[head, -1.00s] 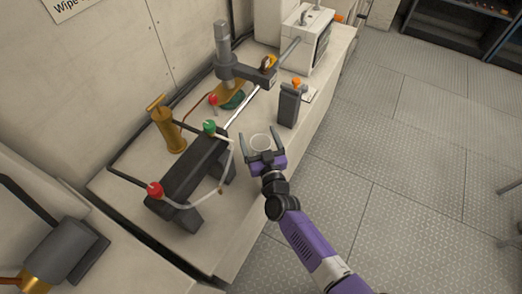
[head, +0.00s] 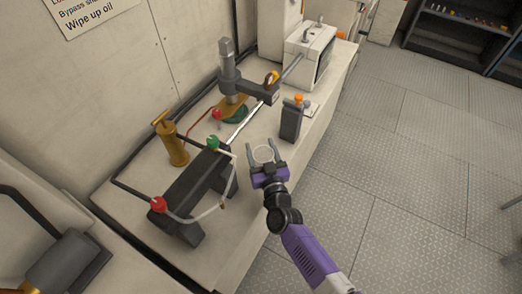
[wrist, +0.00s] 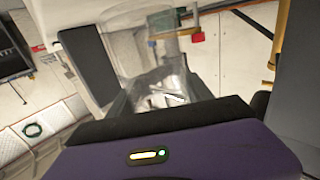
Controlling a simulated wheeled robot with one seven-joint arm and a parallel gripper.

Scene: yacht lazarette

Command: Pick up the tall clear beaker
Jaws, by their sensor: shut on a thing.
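The tall clear beaker (head: 264,155) shows in the head view as a round transparent rim between the fingers of my gripper (head: 265,157). It stands out only faintly against the pale bench top. In the wrist view the clear beaker (wrist: 150,55) fills the space between the two dark finger pads of my gripper (wrist: 160,75), and the background shows through it. The fingers are shut on it from both sides. From these views I cannot tell whether its base touches the bench.
A dark grey box with an orange cap (head: 292,120) stands close behind on the right. A dark block with red and green knobs (head: 190,195) and a hose lies to the left. A brass cylinder (head: 172,145) stands behind it. Open floor (head: 400,200) lies to the right.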

